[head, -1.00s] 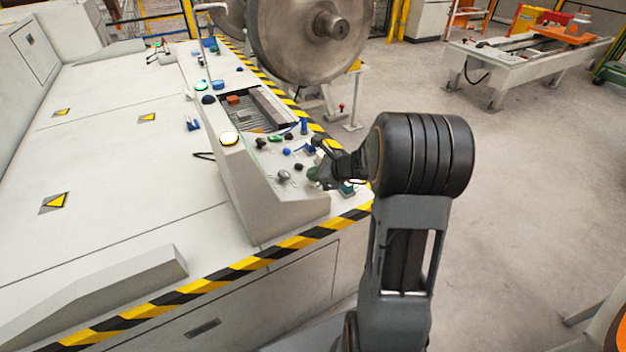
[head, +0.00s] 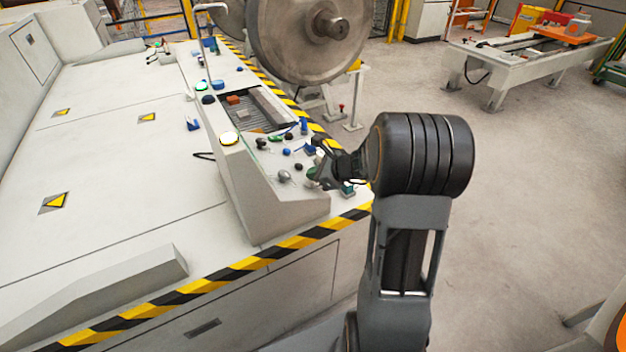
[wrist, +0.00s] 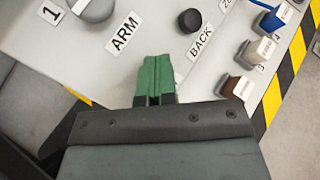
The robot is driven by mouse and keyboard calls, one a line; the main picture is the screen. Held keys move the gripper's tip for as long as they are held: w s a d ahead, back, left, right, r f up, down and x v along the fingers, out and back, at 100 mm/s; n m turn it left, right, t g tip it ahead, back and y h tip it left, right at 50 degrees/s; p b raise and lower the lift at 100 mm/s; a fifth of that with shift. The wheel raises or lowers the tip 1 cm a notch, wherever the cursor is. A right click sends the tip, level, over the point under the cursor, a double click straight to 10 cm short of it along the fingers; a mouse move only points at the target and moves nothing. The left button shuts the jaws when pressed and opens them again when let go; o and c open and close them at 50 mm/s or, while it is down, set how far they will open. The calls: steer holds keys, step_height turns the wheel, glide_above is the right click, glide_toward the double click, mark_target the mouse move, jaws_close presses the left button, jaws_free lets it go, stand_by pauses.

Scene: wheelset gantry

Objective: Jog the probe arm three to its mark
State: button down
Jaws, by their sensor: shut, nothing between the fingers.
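My gripper (wrist: 154,80) is shut and empty, its two green fingertips together, over the sloped control panel (wrist: 140,55). In the wrist view a black round knob (wrist: 190,20) is up and right of the fingertips, near the labels ARM (wrist: 122,32) and BACK (wrist: 201,42). A grey knob (wrist: 92,8) sits by the label 1 at upper left. A brown rocker switch (wrist: 235,87), a beige one (wrist: 257,50) and a blue one (wrist: 272,20) line the right side. In the head view my gripper (head: 318,176) is at the panel's near end. I cannot identify probe arm three.
A lit yellow-white button (head: 229,138) and several small knobs sit on the console. Black-yellow striping (head: 285,246) edges the cabinet. A large steel wheel (head: 310,38) stands behind. Open floor (head: 520,190) lies to the right.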

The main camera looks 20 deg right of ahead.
steer(key=shift+r, duration=0.1)
stand_by(0.3)
steer(key=shift+d+r+p, duration=0.4)
steer(key=shift+r+p, duration=0.35)
steer(key=shift+p, duration=0.05)
steer(key=shift+w+d+r+p, duration=0.1)
steer(key=shift+d+r+p, duration=0.25)
steer(key=shift+r+p, duration=0.4)
steer(key=shift+d+r+p, duration=0.35)
steer(key=shift+r+p, duration=0.25)
steer(key=shift+r, duration=0.2)
steer(key=shift+w+d+r+p, duration=0.1)
steer(key=shift+d+r+p, duration=0.25)
steer(key=shift+r+p, duration=0.4)
